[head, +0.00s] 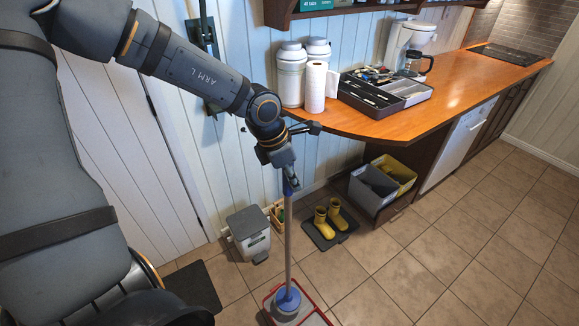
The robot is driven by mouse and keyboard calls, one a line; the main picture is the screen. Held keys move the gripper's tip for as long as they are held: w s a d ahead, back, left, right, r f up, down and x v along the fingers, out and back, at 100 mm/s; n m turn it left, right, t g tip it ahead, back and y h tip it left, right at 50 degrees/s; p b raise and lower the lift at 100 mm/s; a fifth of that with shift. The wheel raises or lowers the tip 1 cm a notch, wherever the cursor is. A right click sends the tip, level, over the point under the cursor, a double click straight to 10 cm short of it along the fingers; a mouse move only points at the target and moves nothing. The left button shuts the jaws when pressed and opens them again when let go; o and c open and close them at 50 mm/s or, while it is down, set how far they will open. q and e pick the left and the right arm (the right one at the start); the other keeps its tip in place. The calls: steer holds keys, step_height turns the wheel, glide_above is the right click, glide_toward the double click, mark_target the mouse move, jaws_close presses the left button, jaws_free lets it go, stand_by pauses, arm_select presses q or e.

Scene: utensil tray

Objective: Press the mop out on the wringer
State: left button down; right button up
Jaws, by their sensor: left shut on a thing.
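My left gripper (291,181) is shut on the upper end of the mop (289,235), which has a long grey pole with a blue top. The mop stands close to upright below the gripper. Its round blue and pale lower part (286,301) is at the bottom edge of the head view, within the outline of a red-rimmed container (320,309) on the floor. The container is cut off by the picture's edge. I cannot tell the wringer apart from it, nor whether the mop touches it. My right gripper is not in view.
A grey pedal bin (249,233) stands by the wall. Yellow boots (328,218) stand on a dark mat. Grey and yellow bins (375,190) sit under the orange counter (430,112), which holds a utensil tray (370,95). The tiled floor (430,250) at right is clear.

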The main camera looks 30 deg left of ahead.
mark_target(290, 198)
arm_select(q)
steer(key=f+b, duration=0.2)
steer(key=f, duration=0.1)
steer(key=f+b, duration=0.1)
steer(key=f, duration=0.1)
steer(key=shift+a+f, duration=0.15)
steer(key=shift+a, duration=0.15)
steer(key=shift+f+b, duration=0.35)
steer(key=shift+f, duration=0.15)
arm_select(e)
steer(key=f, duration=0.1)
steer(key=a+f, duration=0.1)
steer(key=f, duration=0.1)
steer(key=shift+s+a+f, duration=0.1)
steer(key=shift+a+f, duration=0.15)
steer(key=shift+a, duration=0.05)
arm_select(q)
steer(key=shift+f+b, duration=0.4)
steer(key=shift+b, duration=0.1)
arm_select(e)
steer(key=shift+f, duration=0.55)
arm_select(q)
steer(key=shift+s+f+b, duration=0.15)
steer(key=shift+s+b, duration=0.05)
steer(key=shift+b, duration=0.35)
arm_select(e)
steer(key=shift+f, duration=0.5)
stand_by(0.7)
